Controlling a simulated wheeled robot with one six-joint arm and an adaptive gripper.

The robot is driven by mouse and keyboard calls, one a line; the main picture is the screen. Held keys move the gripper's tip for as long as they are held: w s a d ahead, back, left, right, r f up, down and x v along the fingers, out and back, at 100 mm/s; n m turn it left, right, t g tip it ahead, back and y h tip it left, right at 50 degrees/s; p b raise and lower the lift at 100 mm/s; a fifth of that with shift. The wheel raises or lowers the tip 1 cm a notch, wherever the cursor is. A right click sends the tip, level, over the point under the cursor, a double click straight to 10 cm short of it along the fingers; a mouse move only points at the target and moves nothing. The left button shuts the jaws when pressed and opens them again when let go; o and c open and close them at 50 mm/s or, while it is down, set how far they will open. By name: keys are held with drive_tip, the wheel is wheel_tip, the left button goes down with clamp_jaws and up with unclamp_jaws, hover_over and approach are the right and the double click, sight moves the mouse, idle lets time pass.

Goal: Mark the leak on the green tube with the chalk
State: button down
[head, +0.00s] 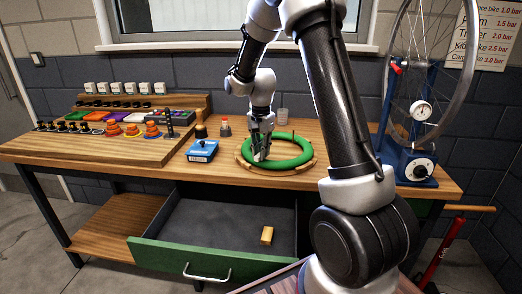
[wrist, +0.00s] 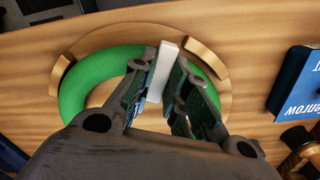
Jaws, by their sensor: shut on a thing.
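The green tube (head: 297,147) lies as a ring on a round wooden holder (head: 308,169) on the bench. It also shows in the wrist view (wrist: 86,66). My gripper (head: 261,152) is over the left part of the ring in the head view. In the wrist view my gripper (wrist: 158,95) is shut on a white stick of chalk (wrist: 168,55), whose far end reaches over the tube's band. I cannot tell whether the chalk touches the tube. No leak or chalk mark can be made out on the tube.
A wheel stand with a gauge (head: 410,165) is at the right. The green-fronted drawer (head: 215,265) is open below, with a yellow block (head: 266,235) inside.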

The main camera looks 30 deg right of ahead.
drive_tip(key=shift+f, duration=0.4)
drive_tip(key=shift+s, duration=0.1)
idle(0.3)
drive_tip(key=shift+s+d+r, duration=0.1)
drive_tip(key=shift+s+d, duration=0.2)
drive_tip(key=shift+s, duration=0.15)
drive_tip(key=shift+w+a, duration=0.1)
drive_tip(key=shift+w, duration=0.05)
drive_tip(key=shift+w+a, duration=0.55)
drive_tip(key=shift+w, duration=0.35)
drive_tip(key=shift+s, duration=0.1)
drive_tip(key=shift+s+d+f, duration=0.1)
drive_tip(key=shift+s+d, duration=0.25)
drive_tip(key=shift+s, duration=0.2)
drive_tip(key=shift+s+d+f, duration=0.1)
drive_tip(key=shift+s+d, duration=0.2)
drive_tip(key=shift+s, duration=0.2)
